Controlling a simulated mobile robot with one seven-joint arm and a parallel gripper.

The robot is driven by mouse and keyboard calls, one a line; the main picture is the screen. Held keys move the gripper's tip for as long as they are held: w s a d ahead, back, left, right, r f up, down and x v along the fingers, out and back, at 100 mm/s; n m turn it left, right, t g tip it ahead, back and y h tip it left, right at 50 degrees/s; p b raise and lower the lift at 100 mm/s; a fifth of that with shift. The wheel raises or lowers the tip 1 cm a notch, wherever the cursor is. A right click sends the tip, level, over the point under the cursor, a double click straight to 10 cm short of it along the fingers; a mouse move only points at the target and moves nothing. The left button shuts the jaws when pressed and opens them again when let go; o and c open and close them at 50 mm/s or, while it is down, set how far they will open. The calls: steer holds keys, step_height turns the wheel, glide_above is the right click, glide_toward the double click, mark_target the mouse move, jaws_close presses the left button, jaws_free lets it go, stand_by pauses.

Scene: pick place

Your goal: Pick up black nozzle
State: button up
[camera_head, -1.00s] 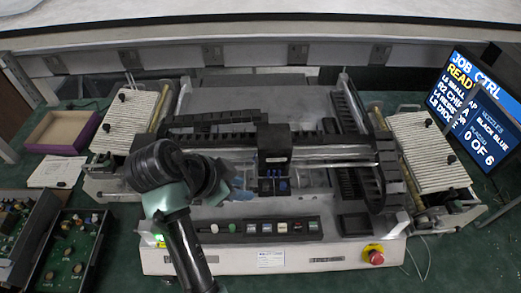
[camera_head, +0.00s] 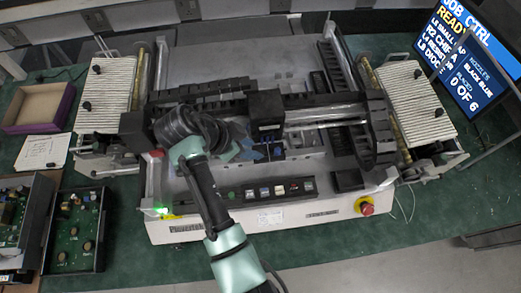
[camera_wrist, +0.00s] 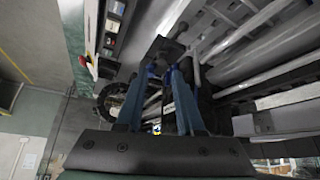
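The black nozzle cannot be made out with certainty in either view. The machine's black placement head (camera_head: 267,107) sits on the gantry, with small blue parts under it. In the wrist view the dark head block (camera_wrist: 164,50) lies beyond my fingertips, with small blue parts (camera_wrist: 168,74) at its lower edge. My gripper (camera_wrist: 160,85) has two blue fingers standing apart with a gap between them, and no held object shows. In the head view my gripper (camera_head: 247,151) is just left of the placement head, partly hidden by my dark wrist.
The pick-and-place machine's front panel (camera_head: 262,195) has a row of buttons and a red stop knob (camera_head: 364,206). Ribbed feeders (camera_head: 105,95) flank both sides. Black trays with green circuit boards (camera_head: 75,230) stand at the left. A monitor (camera_head: 470,60) shows text at upper right.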

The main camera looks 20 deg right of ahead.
steer(key=shift+a+p+x, duration=0.25)
steer(key=shift+p+x, duration=0.6)
steer(key=shift+x, duration=1.5)
steer(key=shift+w+f, duration=0.15)
jaws_close()
